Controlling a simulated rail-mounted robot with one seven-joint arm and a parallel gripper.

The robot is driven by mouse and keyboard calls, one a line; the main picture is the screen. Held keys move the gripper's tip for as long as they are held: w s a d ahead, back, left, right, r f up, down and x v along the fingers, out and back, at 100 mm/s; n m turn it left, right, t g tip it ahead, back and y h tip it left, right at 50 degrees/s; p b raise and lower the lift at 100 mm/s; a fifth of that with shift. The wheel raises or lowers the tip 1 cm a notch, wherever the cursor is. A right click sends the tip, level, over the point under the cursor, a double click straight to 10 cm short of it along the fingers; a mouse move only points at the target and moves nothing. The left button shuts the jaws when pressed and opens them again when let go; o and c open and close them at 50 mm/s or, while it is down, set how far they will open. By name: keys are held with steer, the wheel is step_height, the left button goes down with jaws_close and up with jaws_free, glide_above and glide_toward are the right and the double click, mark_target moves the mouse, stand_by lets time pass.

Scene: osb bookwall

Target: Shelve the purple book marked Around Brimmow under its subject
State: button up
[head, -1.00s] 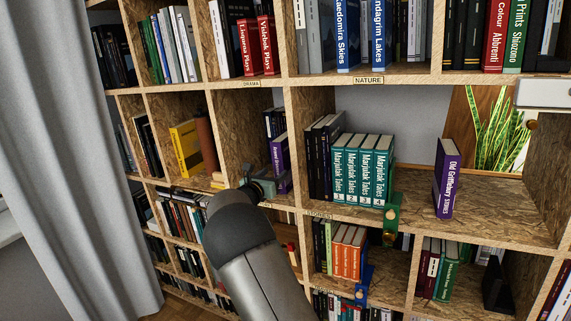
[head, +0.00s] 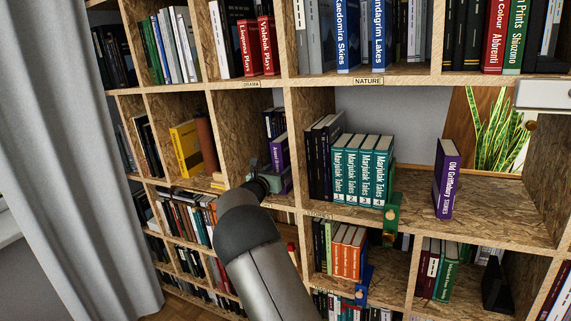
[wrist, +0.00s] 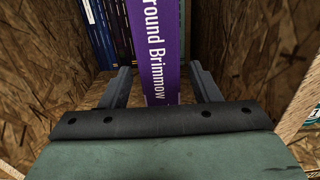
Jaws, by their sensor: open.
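The purple book marked "Around Brimmow" (head: 279,147) stands upright in a middle-row compartment of the bookwall, left of the teal books. In the wrist view its purple spine (wrist: 160,45) faces me; the first letter is cut off at the top edge. My gripper (head: 262,170) is at the front of that compartment. In the wrist view my open gripper (wrist: 163,82) has one finger on each side of the lower spine, with gaps visible. I cannot tell how far the fingers reach along the covers. Another purple book, "Old Griffenbury" (head: 446,178), stands in the compartment to the right.
Dark books (wrist: 100,35) stand left of the purple book. The compartment's wooden walls are close on both sides. Teal Marjulak Tales books (head: 362,170) stand beside a green bookend (head: 392,213). Bare shelf (head: 495,205) lies right of "Old Griffenbury". Labels read DRAMA (head: 251,85) and NATURE (head: 368,81).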

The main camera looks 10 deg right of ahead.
steer(key=shift+w+d, duration=0.45)
steer(key=shift+w, duration=0.05)
steer(key=c, duration=1)
steer(key=shift+r, duration=0.15)
steer(key=shift+c, duration=0.4)
steer(key=shift+b+v, duration=0.7)
steer(key=shift+v, duration=0.8)
